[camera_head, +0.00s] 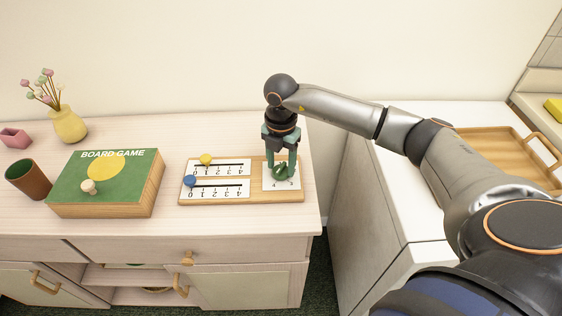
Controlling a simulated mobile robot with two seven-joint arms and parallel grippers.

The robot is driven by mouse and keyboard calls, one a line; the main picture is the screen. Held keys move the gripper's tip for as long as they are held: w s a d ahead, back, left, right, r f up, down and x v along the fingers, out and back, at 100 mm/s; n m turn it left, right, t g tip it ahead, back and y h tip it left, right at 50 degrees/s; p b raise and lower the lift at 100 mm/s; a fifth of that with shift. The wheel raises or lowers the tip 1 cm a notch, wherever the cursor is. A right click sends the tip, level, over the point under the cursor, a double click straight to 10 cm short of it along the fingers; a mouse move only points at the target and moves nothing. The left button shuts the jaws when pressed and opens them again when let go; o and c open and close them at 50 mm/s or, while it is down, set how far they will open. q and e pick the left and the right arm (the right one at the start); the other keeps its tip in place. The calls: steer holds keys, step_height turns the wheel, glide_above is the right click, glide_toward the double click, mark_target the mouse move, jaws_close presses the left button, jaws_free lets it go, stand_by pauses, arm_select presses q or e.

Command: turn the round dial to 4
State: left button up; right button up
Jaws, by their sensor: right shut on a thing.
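A wooden board (256,197) lies on the pale cabinet top. At its right end is a white plate (268,184) with a green round dial (283,171). My right gripper (281,163) points down over the plate and is shut on the dial. The gripper covers part of the dial and most of its scale, so I cannot read the dial's setting. My left gripper is not in view.
A board game box (107,183) with a small knob on top stands left of the board. A brown cup (28,179), a yellow vase (67,125) and a pink pot (14,138) are further left. A wooden tray (489,150) lies on the white counter at right.

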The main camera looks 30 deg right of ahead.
mark_target(281, 168)
stand_by(0.3)
steer(key=o, duration=1.4)
steer(key=shift+c, duration=0.2)
step_height(281, 168, up, 13)
steer(key=shift+f, duration=0.2)
steer(key=shift+s, duration=0.1)
